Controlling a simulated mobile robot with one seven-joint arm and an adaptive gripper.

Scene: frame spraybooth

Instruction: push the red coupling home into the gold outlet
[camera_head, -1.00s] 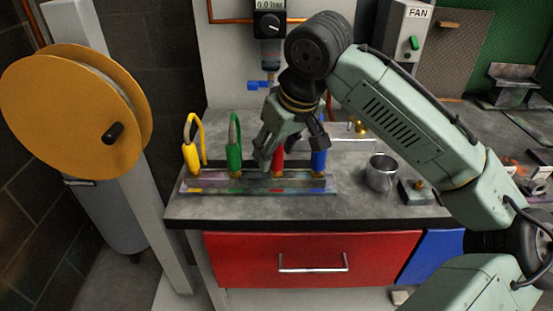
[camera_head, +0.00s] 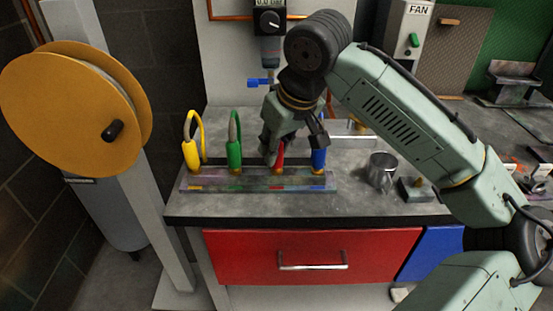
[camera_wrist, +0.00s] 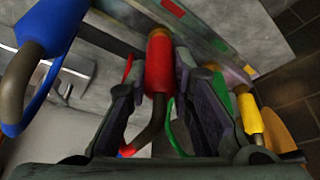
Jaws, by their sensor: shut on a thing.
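The red coupling (camera_head: 280,156) stands at the rail, between the green and blue couplings. Its dark hose bends away beside it. In the wrist view the red coupling (camera_wrist: 159,66) lies between the two fingers of my gripper (camera_wrist: 154,85). My gripper (camera_head: 277,153) is shut on it from above. A little of the gold outlet (camera_wrist: 160,33) shows at the coupling's far end; the gold outlet is also low at the rail (camera_head: 277,172). I cannot tell how deep the coupling sits, as the fingers partly cover it.
The yellow coupling (camera_head: 192,155), green coupling (camera_head: 235,155) and blue coupling (camera_head: 318,159) stand along the rail (camera_head: 258,188). The blue one is close on the right. A metal mug (camera_head: 381,172) and a small block (camera_head: 415,190) stand right. The front bench strip is clear.

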